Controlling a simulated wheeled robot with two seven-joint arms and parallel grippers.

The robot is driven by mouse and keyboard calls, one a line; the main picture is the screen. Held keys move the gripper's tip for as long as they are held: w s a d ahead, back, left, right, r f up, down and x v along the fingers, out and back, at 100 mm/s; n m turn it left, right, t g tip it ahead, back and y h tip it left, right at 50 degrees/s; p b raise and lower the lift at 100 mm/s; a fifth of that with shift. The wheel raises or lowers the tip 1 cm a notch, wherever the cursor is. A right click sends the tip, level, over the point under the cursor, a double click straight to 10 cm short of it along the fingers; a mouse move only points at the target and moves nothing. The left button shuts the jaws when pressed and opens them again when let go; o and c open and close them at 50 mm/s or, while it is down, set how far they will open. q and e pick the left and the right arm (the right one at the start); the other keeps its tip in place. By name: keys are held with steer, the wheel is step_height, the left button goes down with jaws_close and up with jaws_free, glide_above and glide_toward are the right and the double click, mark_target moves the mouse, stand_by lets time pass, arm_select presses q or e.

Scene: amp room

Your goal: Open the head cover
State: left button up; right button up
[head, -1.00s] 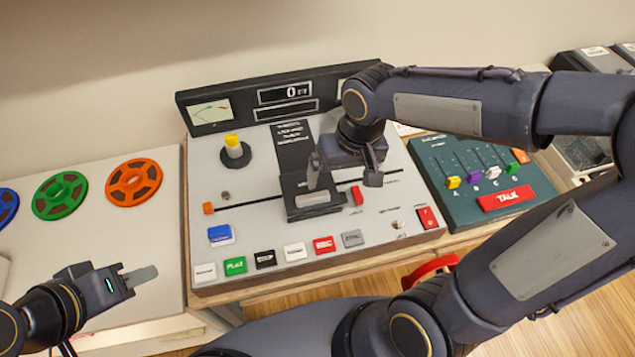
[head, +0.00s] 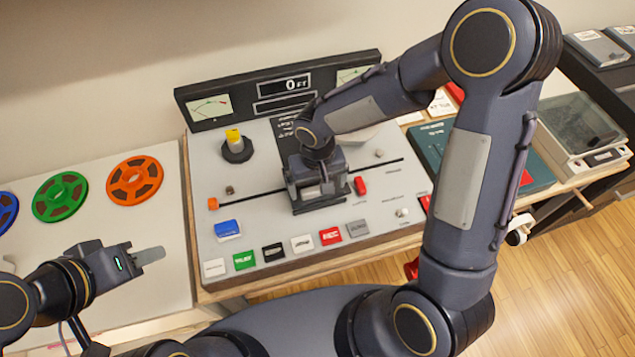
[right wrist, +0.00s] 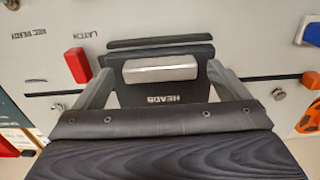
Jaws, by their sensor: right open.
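The head cover (right wrist: 192,52) is a black block marked HEADS with a silver handle bar (right wrist: 160,68). In the right wrist view, my right gripper (right wrist: 161,76) is open, one finger on each side of the handle, and I see no clear contact. In the head view, the cover (head: 322,206) sits mid-console, mostly hidden under my right gripper (head: 318,190). My left gripper (head: 146,255) is at the lower left, away from the cover; its finger gap is not clear.
The tape console (head: 280,258) has a row of buttons in front, a yellow-topped knob (head: 236,142) at left and a red latch piece (head: 360,186) right beside the cover. Coloured reels (head: 134,182) lie on the left counter. A teal TALK panel stands right, partly behind my arm.

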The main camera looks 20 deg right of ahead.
steer(key=shift+f, duration=0.1)
